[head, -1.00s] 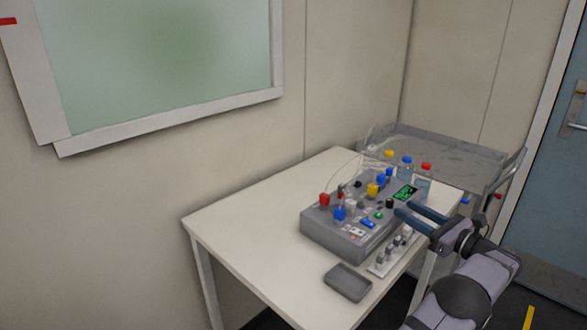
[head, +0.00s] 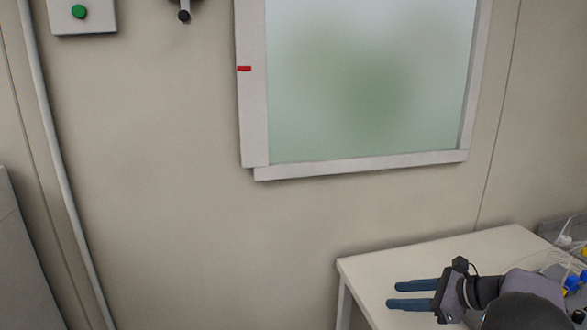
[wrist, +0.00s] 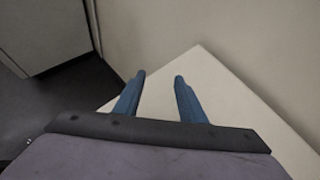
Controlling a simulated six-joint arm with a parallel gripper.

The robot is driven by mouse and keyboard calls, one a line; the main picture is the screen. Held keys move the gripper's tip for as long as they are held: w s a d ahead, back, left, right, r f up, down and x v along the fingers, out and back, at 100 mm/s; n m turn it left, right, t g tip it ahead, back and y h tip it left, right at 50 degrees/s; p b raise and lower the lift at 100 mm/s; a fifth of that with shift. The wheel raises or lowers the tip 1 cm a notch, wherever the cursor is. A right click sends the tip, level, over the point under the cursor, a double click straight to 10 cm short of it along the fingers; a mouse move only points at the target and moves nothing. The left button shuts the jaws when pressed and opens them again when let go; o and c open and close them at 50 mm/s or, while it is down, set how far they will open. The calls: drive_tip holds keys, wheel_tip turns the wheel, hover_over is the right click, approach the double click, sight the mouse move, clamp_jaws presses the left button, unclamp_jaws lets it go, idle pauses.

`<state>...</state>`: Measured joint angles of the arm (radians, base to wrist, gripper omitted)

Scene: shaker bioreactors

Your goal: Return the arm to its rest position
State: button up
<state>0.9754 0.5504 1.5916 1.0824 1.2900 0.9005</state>
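My gripper (head: 390,294) is over the near left part of the white table in the head view, its two blue fingers pointing left. The fingers are parallel with a gap between them and nothing in the gap. In the wrist view my gripper (wrist: 159,75) shows the same open, empty fingers, with the pale table corner beyond them. My arm covers part of the table at the lower right of the head view.
The white table (head: 440,254) stands against the wall. Blue-capped parts (head: 573,283) and a grey tray (head: 573,226) show at the right edge. A window (head: 365,85) is above. The floor (wrist: 70,95) left of the table looks clear.

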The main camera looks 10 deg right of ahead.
drive_tip(key=s+a+f+n+g+h+b, duration=0.1)
drive_tip(key=s+a+f+n+g, duration=0.25)
drive_tip(key=a, duration=0.35)
drive_tip(key=s+a+f+n+g, duration=0.2)
drive_tip(key=a+f+n, duration=0.1)
drive_tip(key=a+n, duration=0.25)
drive_tip(key=s+a+f+n+g+h+b, duration=0.1)
drive_tip(key=s+a+f+n+g, duration=0.15)
drive_tip(key=a, duration=0.55)
drive_tip(key=s+a+f+n+g+h+b, duration=0.1)
drive_tip(key=s+a+f+n+h, duration=0.15)
drive_tip(key=s+n, duration=0.5)
drive_tip(key=s+a+f+n+h, duration=0.2)
drive_tip(key=s+a+f+n, duration=0.15)
drive_tip(key=s+n, duration=0.4)
wheel_tip(320, 180, up, 15)
drive_tip(key=w+p, duration=0.1)
drive_tip(key=p, duration=1.4)
drive_tip(key=shift+w+d+n+g+p, duration=0.3)
drive_tip(key=shift+w+n+p, duration=0.05)
drive_tip(key=shift+f, duration=0.2)
wheel_tip(320, 180, down, 28)
drive_tip(key=b, duration=2.8)
